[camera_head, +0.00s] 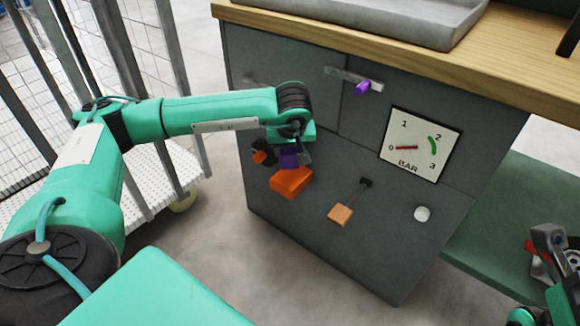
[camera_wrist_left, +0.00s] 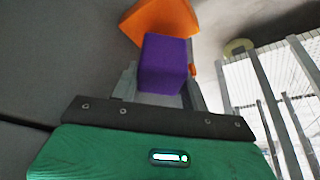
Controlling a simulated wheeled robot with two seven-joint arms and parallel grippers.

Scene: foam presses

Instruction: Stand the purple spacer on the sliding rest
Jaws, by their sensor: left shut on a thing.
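My left gripper (camera_head: 292,158) is in front of the dark cabinet face, shut on a purple block, the spacer (camera_head: 289,159). In the left wrist view the spacer (camera_wrist_left: 163,64) sits between the grey fingers (camera_wrist_left: 160,88). An orange block (camera_head: 291,182) shows just below the spacer, and beyond it in the wrist view (camera_wrist_left: 158,20). I cannot tell whether the two touch, nor which part is the sliding rest. My right gripper (camera_head: 552,250) is partly seen at the lower right edge; its jaw state is unclear.
The dark cabinet (camera_head: 300,90) carries a grey bar (camera_head: 345,74) with a purple knob (camera_head: 362,87), a gauge (camera_head: 420,145) with its needle near 0, a smaller orange pad (camera_head: 340,214) and a white button (camera_head: 422,213). A wire fence (camera_head: 140,50) stands left.

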